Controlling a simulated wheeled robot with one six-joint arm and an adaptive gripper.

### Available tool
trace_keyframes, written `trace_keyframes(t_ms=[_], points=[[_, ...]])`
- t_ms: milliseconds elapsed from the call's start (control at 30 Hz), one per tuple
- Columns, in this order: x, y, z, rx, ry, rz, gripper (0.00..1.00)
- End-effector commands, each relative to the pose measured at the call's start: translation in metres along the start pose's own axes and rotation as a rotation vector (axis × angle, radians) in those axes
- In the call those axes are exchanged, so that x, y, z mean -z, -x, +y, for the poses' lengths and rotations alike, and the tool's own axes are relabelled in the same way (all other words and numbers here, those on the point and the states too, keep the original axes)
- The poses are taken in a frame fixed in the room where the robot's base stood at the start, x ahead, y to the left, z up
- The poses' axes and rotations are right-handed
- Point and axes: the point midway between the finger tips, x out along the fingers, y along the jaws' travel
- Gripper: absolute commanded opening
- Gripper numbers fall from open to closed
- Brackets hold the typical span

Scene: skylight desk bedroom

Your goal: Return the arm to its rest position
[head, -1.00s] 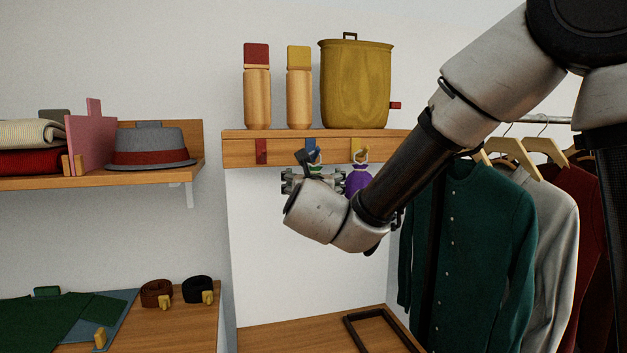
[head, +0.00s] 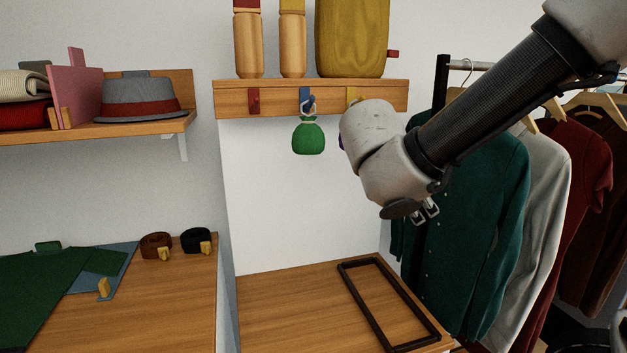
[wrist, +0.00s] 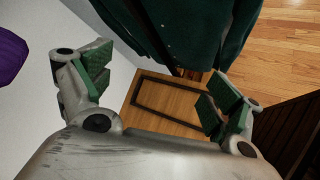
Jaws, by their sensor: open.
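My arm's wrist end hangs in front of the right part of the hook shelf in the head view. My gripper (wrist: 160,93) is open and empty in the wrist view, its green-padded fingers spread wide above a wooden surface. In the head view only a small part of it shows under the wrist, in front of the green shirt. A green pouch (head: 308,137) hangs by its ring from the blue hook (head: 305,98). A purple pouch (wrist: 10,57) shows at the left edge of the wrist view; my wrist hides most of it in the head view.
The hook shelf (head: 230,100) carries two wooden bottles and a yellow pot (head: 352,38). A rail of hanging clothes, with a green shirt (head: 480,210), is close on the right. A dark frame (head: 362,305) lies on the wooden top below. White wall is clear below the green pouch.

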Motion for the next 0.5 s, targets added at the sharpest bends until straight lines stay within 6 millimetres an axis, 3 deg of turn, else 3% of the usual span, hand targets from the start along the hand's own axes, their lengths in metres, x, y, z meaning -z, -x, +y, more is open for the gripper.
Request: trace_keyframes(t_ms=[33,100,233,300,400,500], points=[[-0.023,-0.01,-0.03,0.128,-0.178,0.026,0.91],[-0.044,-0.017,-0.075,0.312,-0.441,0.065,0.91],[-0.066,-0.006,-0.148,0.622,-0.976,0.147,0.91],[-0.073,0.008,-0.173,0.744,-1.257,0.198,0.91],[-0.086,0.023,-0.189,0.81,-1.536,0.255,0.91],[-0.11,0.027,-0.198,0.777,-1.687,0.252,0.91]])
